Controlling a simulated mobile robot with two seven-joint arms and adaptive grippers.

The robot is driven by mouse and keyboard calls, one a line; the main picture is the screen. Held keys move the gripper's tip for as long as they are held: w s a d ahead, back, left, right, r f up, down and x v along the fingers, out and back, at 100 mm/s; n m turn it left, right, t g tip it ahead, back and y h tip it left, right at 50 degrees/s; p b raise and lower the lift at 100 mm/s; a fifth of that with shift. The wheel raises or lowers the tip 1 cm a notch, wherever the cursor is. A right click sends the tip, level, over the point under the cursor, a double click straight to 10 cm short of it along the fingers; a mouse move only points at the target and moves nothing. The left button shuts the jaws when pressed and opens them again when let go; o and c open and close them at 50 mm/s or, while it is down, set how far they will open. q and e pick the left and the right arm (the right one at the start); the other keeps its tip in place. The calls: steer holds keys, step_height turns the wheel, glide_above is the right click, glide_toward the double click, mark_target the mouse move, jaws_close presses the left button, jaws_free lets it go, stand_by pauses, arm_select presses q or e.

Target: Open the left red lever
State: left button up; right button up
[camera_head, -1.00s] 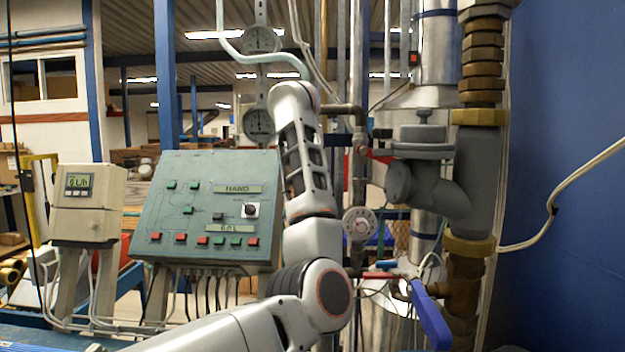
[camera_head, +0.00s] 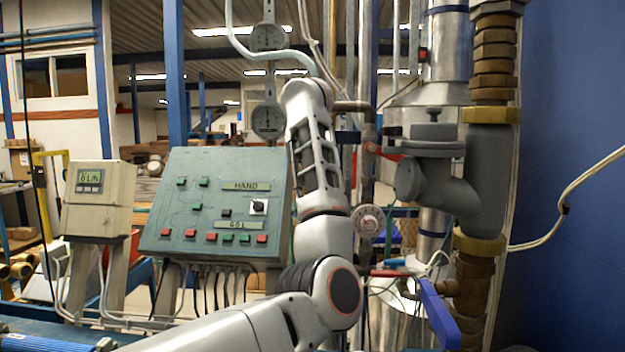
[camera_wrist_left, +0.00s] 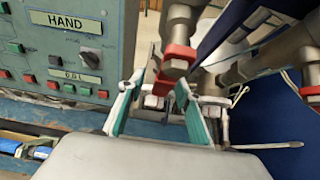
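In the left wrist view, a red lever (camera_wrist_left: 175,62) on a grey pipe fitting is ahead of my left gripper (camera_wrist_left: 159,112). Its fingers, with teal inner sides, are spread apart with the lever's lower end in line with the gap. I cannot tell whether they touch it. A second red part (camera_wrist_left: 309,91) is on the pipe farther right. In the head view, one red lever (camera_head: 383,152) is on the upper valve and another red handle (camera_head: 388,273) is lower. My left arm rises left of the pipes; its gripper cannot be made out there. My right gripper is not in view.
A green control panel (camera_head: 180,222) with buttons and a knob stands close to the left of my arm. A meter box (camera_head: 98,205) is farther left. Thick pipes, a round dial (camera_head: 369,221) and a blue handle (camera_head: 437,314) crowd the right, before a blue wall (camera_head: 580,120).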

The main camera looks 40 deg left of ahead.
arm_select(q)
steer(key=v, duration=1.2)
steer(key=shift+a, duration=0.1)
